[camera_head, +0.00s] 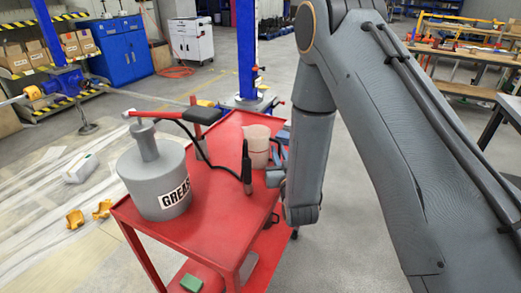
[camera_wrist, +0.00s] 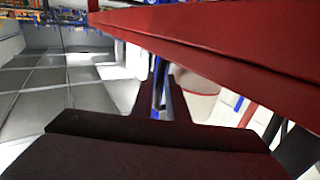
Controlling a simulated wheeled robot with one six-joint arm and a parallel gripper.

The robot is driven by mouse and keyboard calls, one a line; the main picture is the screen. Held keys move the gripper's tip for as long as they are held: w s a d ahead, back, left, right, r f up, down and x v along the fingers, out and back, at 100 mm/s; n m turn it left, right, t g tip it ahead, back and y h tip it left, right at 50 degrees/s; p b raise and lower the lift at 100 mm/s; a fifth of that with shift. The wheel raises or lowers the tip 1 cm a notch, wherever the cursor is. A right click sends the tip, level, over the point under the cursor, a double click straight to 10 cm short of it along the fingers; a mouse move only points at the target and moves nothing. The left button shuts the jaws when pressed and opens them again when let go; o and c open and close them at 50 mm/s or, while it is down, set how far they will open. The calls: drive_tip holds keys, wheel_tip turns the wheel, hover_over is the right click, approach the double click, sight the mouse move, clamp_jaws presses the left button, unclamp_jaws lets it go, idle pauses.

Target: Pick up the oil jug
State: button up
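The oil jug, a pale beige translucent container (camera_head: 257,147), stands upright near the far right edge of the red cart's top. My arm comes down just right of the cart. My gripper (camera_head: 274,166) is at the jug's right side, partly hidden by my wrist. In the wrist view, my gripper's two dark fingers (camera_wrist: 160,105) have a narrow gap between them, with nothing held in it. A pale, rounded surface that looks like the jug (camera_wrist: 196,80) shows just right of the fingers, not between them. Whether they touch it cannot be told.
The red cart (camera_head: 218,218) also bears a large grey grease drum (camera_head: 155,180) with a pump lever, and a black hose with a dark nozzle (camera_head: 246,168) in front of the jug. The cart's red edge (camera_wrist: 220,35) runs close by in the wrist view. Floor right of the cart is open.

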drive_tip(key=p+x, duration=0.1)
drive_tip(key=x, duration=0.3)
drive_tip(key=shift+w+f, duration=0.1)
drive_tip(key=shift+f, duration=0.1)
drive_tip(key=shift+c, duration=0.3)
clamp_jaws()
drive_tip(key=shift+r, duration=0.1)
wheel_tip(320, 180, up, 10)
drive_tip(key=b, duration=0.1)
idle(0.3)
idle(0.3)
